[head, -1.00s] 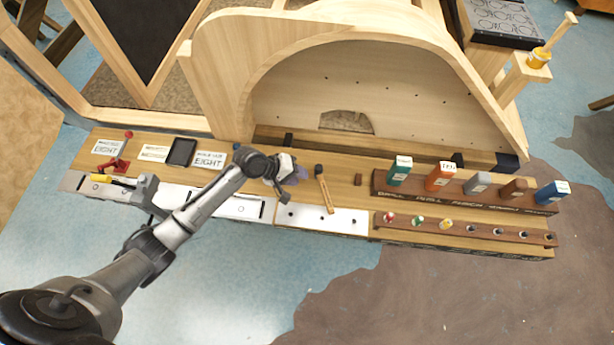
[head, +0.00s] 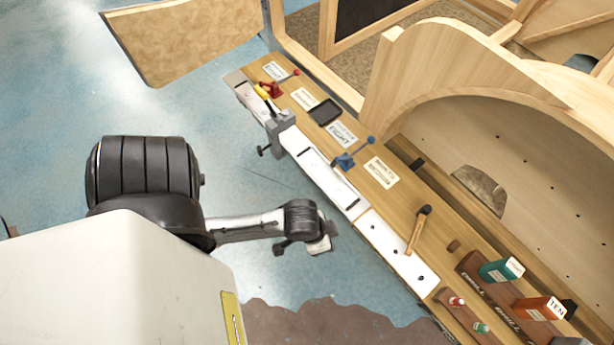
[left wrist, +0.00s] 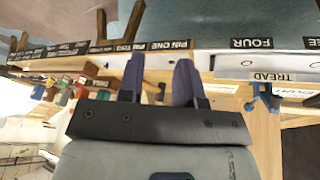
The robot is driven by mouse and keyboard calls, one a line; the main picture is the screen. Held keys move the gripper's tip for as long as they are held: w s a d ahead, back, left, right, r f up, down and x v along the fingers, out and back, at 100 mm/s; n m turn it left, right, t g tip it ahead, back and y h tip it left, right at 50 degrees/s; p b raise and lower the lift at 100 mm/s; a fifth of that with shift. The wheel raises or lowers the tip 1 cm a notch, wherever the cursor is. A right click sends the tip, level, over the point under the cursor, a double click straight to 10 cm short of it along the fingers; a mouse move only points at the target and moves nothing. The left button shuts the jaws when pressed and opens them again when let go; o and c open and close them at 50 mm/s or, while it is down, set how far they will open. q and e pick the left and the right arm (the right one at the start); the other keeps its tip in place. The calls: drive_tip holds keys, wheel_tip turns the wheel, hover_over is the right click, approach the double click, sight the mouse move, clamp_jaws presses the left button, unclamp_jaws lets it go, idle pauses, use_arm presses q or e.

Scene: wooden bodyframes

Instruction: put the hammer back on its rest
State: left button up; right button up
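The hammer (head: 418,232), with a dark head and a wooden handle, lies on the wooden bench (head: 385,205) in the head view. Its handle reaches the edge of a white panel. My left gripper (left wrist: 157,78) shows in the left wrist view with two dark purple fingers apart, and nothing is visibly held. In the head view the left gripper (head: 318,244) is over the floor in front of the bench, left of the hammer and apart from it; its fingers are hard to make out there. I cannot identify the hammer's rest. My right gripper is not in view.
A blue clamp (head: 352,154), a grey clamp (head: 279,130) and a red tool (head: 270,88) sit along the bench. Teal (head: 502,270) and orange (head: 540,308) blocks stand at lower right. An arched wooden frame rises behind.

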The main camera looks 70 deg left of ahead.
use_arm(q)
drive_tip(key=shift+m+y, duration=0.5)
drive_tip(key=shift+y, duration=0.3)
drive_tip(key=s, duration=0.1)
drive_tip(key=s+a+r, duration=0.1)
drive_tip(key=s, duration=0.1)
drive_tip(key=s+r, duration=0.1)
drive_tip(key=shift+s+a+r, duration=0.1)
drive_tip(key=shift+s+a, duration=0.1)
drive_tip(key=shift+a, duration=0.1)
